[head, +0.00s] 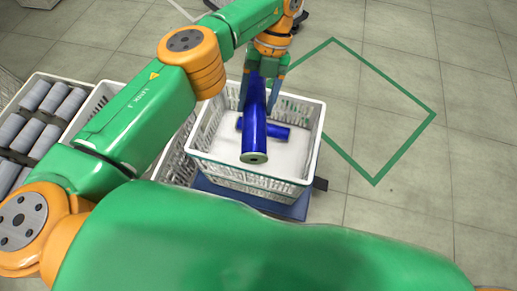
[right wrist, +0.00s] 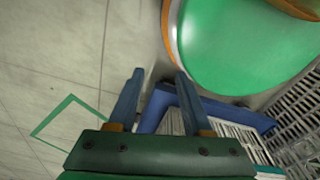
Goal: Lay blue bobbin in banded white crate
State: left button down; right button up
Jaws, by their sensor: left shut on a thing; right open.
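My left gripper (head: 256,101) is shut on a blue bobbin (head: 254,128), held over a white crate (head: 250,181). The bobbin is tilted, with its near end toward the camera. A second blue bobbin (head: 279,132) lies crosswise in the crate on a pale bottom, partly hidden behind the held one. I cannot tell whether the held bobbin touches it. No distinct band shows clearly on the crate. My right gripper (right wrist: 158,92) is open and empty in the right wrist view, apart from the crates.
A crate with several grey bobbins (head: 33,132) stands at the left. Another white crate shows partly behind my left arm. The white crate stands on a blue base (head: 290,207). A green outlined square (head: 375,184) marks clear floor at the right.

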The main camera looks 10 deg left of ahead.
jog(key=w+f+t+b, duration=0.1)
jog(key=w+f+b, duration=0.3)
jog(key=f+b, duration=0.35)
jog(key=w+f+b, duration=0.3)
jog(key=f+b, duration=0.4)
jog(key=b, duration=0.2)
pick_arm(q)
jog(key=f+n+h+b, duration=0.1)
jog(key=f+n, duration=0.4)
jog(key=f, duration=0.6)
jog(key=f+n+t+h+b, duration=0.1)
jog(key=f+n, duration=0.4)
jog(key=f, duration=0.7)
jog(key=f+n+t+h+b, duration=0.1)
jog(key=f+n+h, duration=0.3)
jog(key=f, duration=0.7)
jog(key=shift+w+a+f+n+b, duration=0.1)
jog(key=shift+w+f+n+b, duration=0.3)
jog(key=shift+b, duration=0.5)
jog(key=shift+s+r, duration=0.1)
jog(key=shift+s, duration=0.05)
jog(key=shift+c, duration=0.4)
grip_release()
pick_arm(e)
jog(key=w+a+r, duration=0.2)
jog(key=w+r, duration=0.2)
jog(key=w, duration=0.2)
jog(key=shift+r+t, duration=0.2)
jog(key=shift+t, duration=0.1)
jog(key=shift+w+a, duration=0.1)
